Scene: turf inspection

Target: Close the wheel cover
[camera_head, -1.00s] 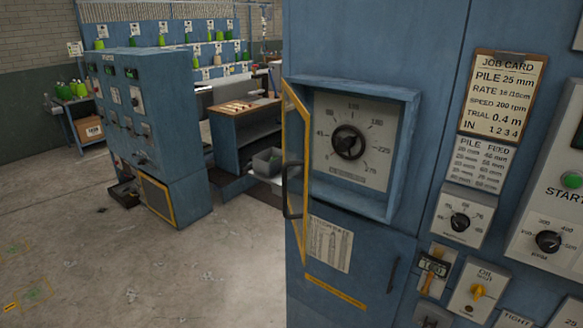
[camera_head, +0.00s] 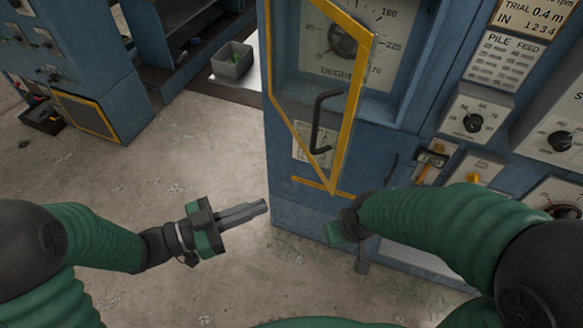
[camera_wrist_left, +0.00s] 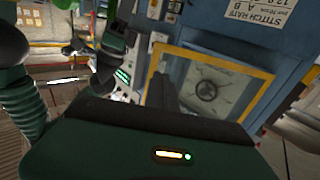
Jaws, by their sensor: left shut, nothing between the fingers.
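The wheel cover (camera_head: 349,115) is a clear pane in a yellow frame with a dark bar handle (camera_head: 318,122). It stands open at an angle, its free edge towards me, in front of the dial with its black wheel (camera_head: 343,39). The yellow frame also shows in the left wrist view (camera_wrist_left: 153,73). My left gripper (camera_head: 262,208) is shut and empty, below and left of the cover, apart from it.
A grey bin (camera_head: 232,62) stands behind left. Another blue cabinet (camera_head: 75,65) is at the far left. The floor between is clear.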

